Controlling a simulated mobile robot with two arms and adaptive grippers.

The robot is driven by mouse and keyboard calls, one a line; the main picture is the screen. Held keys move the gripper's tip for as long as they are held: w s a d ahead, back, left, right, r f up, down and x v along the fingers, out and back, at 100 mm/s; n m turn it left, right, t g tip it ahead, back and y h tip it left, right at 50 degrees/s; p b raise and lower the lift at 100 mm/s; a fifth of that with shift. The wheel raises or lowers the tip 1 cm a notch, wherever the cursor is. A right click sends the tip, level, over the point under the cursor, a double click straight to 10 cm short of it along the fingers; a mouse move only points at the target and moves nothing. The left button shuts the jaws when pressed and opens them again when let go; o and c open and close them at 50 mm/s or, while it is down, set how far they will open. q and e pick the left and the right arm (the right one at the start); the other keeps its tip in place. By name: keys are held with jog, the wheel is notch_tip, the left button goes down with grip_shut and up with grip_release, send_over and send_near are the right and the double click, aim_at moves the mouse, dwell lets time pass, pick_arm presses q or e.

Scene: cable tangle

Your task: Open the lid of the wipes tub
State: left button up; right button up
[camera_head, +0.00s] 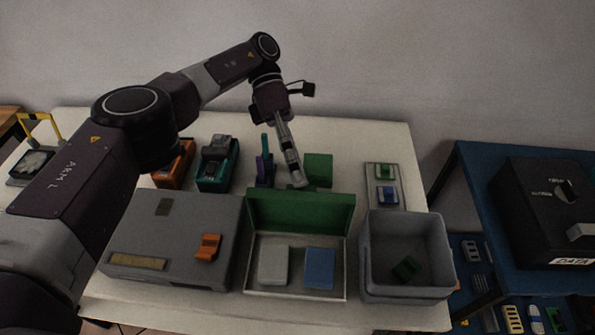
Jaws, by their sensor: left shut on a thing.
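The wipes tub appears to be the low white box (296,296) at the front middle of the table. Its green lid (300,210) stands raised along the back edge, so the inside shows. A white block (273,265) and a blue block (320,268) lie in it. My left gripper (299,184) points down at the lid's top edge from behind. It is shut on the lid there; its fingertips are small and partly hidden. My right gripper is not in view.
A grey case (180,225) with an orange latch stands left of the tub. A grey open bin (408,222) with a dark green block stands close on the right. A green block (318,168), purple holder (264,172) and teal device (217,165) stand behind.

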pick_arm(q)
jog(key=shift+a+f, duration=0.1)
jog(key=shift+f, duration=0.45)
jog(key=shift+c, duration=0.3)
jog(key=shift+r, duration=0.1)
jog(key=shift+c, duration=0.3)
notch_tip(320, 180, up, 11)
jog(key=shift+w+r, duration=0.1)
